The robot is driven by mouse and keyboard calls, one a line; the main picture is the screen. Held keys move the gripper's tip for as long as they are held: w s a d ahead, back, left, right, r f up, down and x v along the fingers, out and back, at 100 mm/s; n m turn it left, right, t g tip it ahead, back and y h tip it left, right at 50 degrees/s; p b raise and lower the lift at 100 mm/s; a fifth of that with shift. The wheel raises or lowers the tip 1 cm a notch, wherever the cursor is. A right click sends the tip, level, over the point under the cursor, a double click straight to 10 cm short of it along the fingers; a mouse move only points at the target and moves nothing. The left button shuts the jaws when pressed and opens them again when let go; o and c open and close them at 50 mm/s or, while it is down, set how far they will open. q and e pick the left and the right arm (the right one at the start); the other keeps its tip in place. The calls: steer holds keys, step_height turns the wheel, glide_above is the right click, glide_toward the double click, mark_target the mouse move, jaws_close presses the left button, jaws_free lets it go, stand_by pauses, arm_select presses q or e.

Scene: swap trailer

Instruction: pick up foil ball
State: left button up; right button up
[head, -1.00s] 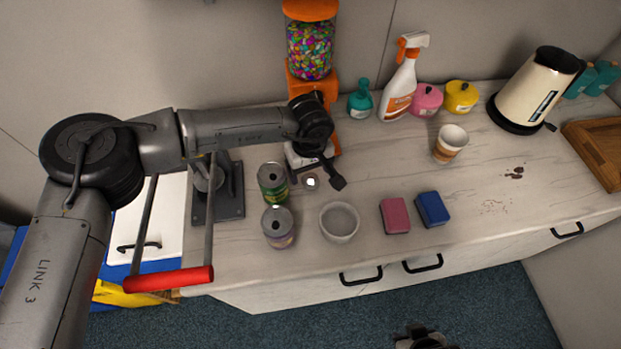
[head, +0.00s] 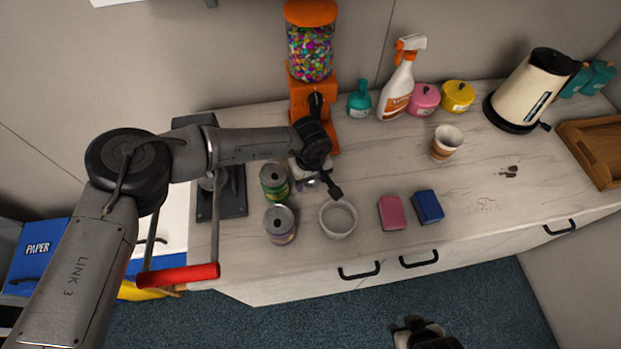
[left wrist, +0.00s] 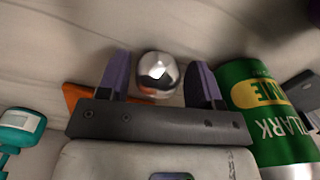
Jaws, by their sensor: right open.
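The foil ball (left wrist: 157,74) is shiny silver and rests on the pale counter in the left wrist view. My left gripper (left wrist: 160,82) is open, with one purple finger on each side of the ball and narrow gaps between. In the head view, my left gripper (head: 316,182) is low over the counter, beside the green can (head: 274,184), and largely hides the ball. My right gripper (head: 424,334) is open at the bottom edge of the head view, over the floor, far from the ball.
The green can (left wrist: 262,112) stands close to the right finger in the wrist view. A purple can (head: 280,224) and a grey bowl (head: 338,219) are in front. The orange candy dispenser (head: 311,92) is behind. Pink and blue sponges (head: 392,212) lie to the right.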

arm_select(q)
steer(key=c, duration=0.6)
steer(key=shift+r, duration=0.1)
